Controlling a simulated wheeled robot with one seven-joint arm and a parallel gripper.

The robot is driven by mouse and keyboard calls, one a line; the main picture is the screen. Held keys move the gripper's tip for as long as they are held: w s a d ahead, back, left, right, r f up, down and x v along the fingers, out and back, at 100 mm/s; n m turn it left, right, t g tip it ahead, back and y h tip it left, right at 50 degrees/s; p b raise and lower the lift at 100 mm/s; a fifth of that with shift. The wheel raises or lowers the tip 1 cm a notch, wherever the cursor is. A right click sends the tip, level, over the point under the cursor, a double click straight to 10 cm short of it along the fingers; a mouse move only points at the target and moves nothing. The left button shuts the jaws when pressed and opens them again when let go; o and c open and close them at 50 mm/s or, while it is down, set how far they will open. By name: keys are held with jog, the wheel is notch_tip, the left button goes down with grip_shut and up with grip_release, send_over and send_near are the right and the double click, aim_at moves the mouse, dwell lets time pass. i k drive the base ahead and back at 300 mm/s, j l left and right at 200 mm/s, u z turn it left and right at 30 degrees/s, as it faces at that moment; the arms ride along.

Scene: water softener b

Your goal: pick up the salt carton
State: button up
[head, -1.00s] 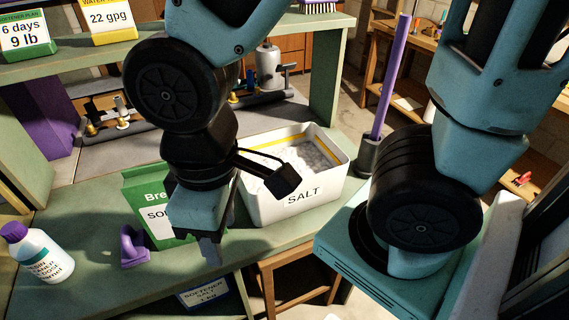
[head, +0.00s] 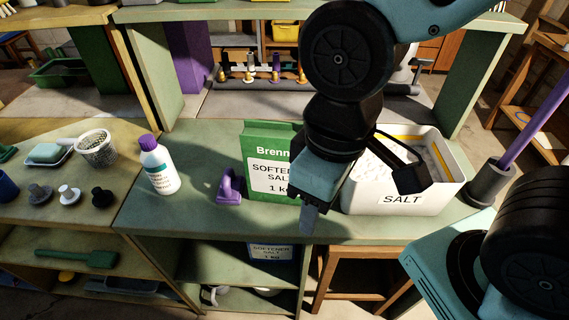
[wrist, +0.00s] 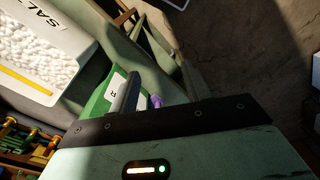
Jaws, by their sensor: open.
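A green salt carton (head: 268,158) stands upright on the green bench, with a white label reading "SOFTENER SALT 1 kg". My gripper (head: 308,218) is open and points down, in front of the carton's right edge in the head view, hiding part of it. I cannot tell how far apart they are. In the wrist view part of the carton (wrist: 98,103) shows green and white beyond a dark finger. No thing shows between the jaws, though the gripper body hides much there.
A white SALT bin (head: 402,200) stands right of the carton. A purple scoop-like item (head: 229,187) and a white bottle (head: 158,168) with a purple cap stand to its left. Another labelled pack (head: 270,253) sits on the shelf below. Bench is clear between bottle and scoop.

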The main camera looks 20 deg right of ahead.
aim_at(265, 145)
jog(key=i+j+z, duration=0.15)
jog(key=j, duration=1.2)
jog(key=j+z, duration=0.15)
jog(key=j, duration=1.15)
